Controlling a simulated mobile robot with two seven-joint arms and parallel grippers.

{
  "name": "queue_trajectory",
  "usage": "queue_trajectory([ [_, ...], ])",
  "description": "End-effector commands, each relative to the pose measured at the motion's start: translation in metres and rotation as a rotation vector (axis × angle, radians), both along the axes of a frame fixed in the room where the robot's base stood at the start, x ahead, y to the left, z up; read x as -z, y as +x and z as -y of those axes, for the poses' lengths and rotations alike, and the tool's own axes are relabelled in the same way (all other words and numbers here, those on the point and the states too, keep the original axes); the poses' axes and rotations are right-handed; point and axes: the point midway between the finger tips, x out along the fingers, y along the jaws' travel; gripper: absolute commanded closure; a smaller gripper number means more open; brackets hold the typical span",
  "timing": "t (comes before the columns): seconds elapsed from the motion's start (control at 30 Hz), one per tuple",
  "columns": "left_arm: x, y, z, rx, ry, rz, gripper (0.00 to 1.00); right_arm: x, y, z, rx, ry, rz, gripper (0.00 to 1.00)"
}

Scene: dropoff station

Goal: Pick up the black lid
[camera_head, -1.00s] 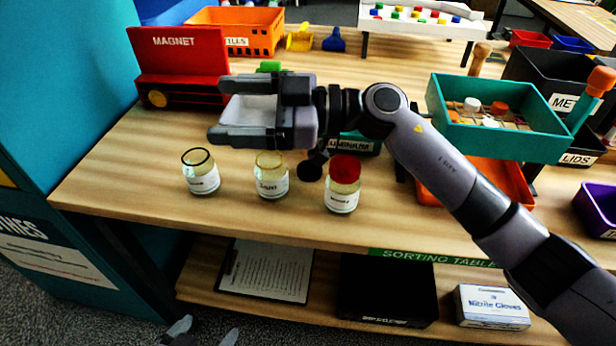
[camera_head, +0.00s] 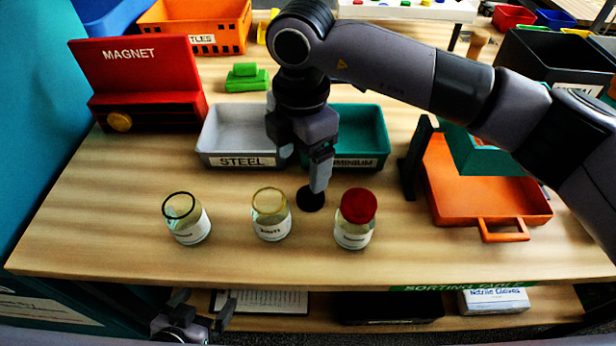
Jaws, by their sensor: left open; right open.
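The black lid (camera_head: 311,199) is a small round disc lying on the table, behind and between the middle jar (camera_head: 271,227) and the red-lidded jar (camera_head: 353,235). My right gripper (camera_head: 317,178) points down right over it, with a fingertip overlapping the lid's upper edge; I cannot tell whether it touches. Its jaws are open and seen nearly edge-on, empty as far as I can see. My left gripper (camera_head: 197,312) is open and empty, low at the bottom left, below the table's front edge.
An open jar (camera_head: 187,228) stands at the left. Behind are the grey STEEL bin (camera_head: 215,142), the teal ALUMINIUM bin (camera_head: 375,140) and a red MAGNET box (camera_head: 140,75). An orange tray (camera_head: 490,195) lies at the right. The front left tabletop is clear.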

Motion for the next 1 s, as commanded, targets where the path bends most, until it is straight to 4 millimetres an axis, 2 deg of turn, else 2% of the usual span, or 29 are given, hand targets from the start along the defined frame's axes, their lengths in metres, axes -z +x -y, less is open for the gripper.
queue_trajectory([
  [0.27, -0.006, -0.002, 0.000, 0.000, 0.000, -0.005, 0.07, 0.026, -0.002, 0.005, -0.001, -0.023, 0.004, 0.19],
  [0.47, -0.014, -0.003, 0.001, 0.001, 0.000, -0.008, 0.07, 0.054, -0.004, 0.013, -0.001, -0.020, 0.003, 0.19],
  [0.6, -0.014, -0.003, 0.001, 0.001, 0.000, -0.008, 0.07, 0.070, -0.004, 0.012, -0.002, -0.019, 0.005, 0.19],
  [0.87, -0.014, -0.003, 0.001, 0.002, -0.001, -0.008, 0.07, 0.073, -0.003, 0.012, -0.003, -0.019, 0.007, 0.19],
  [0.97, -0.014, -0.003, 0.001, 0.002, -0.001, -0.008, 0.07, 0.073, -0.003, 0.012, -0.002, -0.018, 0.006, 0.48],
  [1.0, -0.014, -0.003, 0.001, 0.002, -0.001, -0.008, 0.07, 0.073, -0.003, 0.012, -0.002, -0.018, 0.006, 0.61],
])
